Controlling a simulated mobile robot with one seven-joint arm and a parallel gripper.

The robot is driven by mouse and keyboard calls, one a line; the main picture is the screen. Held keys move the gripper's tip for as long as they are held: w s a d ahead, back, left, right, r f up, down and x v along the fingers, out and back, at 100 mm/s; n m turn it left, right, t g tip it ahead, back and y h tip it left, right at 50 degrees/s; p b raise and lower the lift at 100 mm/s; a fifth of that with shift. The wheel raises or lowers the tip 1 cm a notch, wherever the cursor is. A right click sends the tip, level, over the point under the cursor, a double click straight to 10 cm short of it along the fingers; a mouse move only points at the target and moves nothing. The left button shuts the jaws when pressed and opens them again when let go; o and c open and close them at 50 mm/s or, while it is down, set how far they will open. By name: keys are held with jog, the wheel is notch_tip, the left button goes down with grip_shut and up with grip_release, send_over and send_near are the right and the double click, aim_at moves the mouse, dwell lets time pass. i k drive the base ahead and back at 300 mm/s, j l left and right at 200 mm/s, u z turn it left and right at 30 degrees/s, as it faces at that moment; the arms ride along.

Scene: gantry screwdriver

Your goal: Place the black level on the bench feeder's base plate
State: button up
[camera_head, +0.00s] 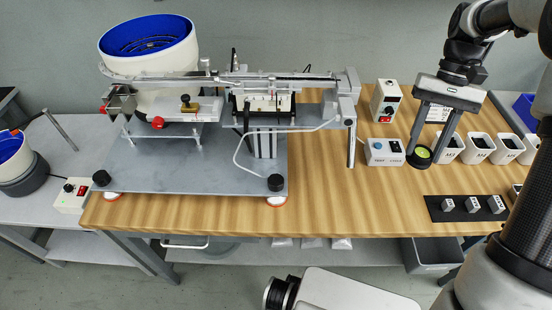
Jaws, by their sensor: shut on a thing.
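The black level (423,154) is a small round black disc with a yellow-green face. My gripper (427,140) is shut on it and holds it at the right of the bench, near the control box and the row of cups. Whether the level touches the bench top I cannot tell. The bench feeder's grey base plate (200,174) lies on the left part of the wooden bench. The feeder's bowl, with a blue inside (150,36), and its rail stand over the plate. The plate's front strip is bare between two black knobs.
A white control box (384,152) stands left of my gripper, with another white box (386,99) behind it. Several white cups (480,149) stand to the right. A black mat (440,208) with small grey blocks lies in front. The bench (335,205) is clear between plate and mat.

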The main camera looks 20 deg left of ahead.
aim_at(198, 177)
jog(key=k+j+z, duration=0.1)
jog(key=z, duration=0.25)
jog(key=k+z, duration=0.5)
jog(key=z, duration=0.2)
jog(key=k+z, duration=0.2)
jog(key=z, duration=0.15)
jog(key=k+z, duration=0.15)
jog(key=z, duration=0.25)
jog(key=k+z, duration=0.2)
jog(key=z, duration=0.15)
jog(key=k+u, duration=0.15)
jog(key=u, duration=0.15)
jog(key=k+j+u, duration=0.15)
jog(key=u, duration=0.6)
jog(key=j+u, duration=0.1)
jog(key=u, duration=0.8)
jog(key=j+u, duration=0.15)
jog(key=u, duration=0.7)
jog(key=j+u, duration=0.1)
jog(key=u, duration=0.35)
jog(key=i+l+u, duration=0.1)
jog(key=i+l, duration=0.25)
jog(key=i, duration=0.15)
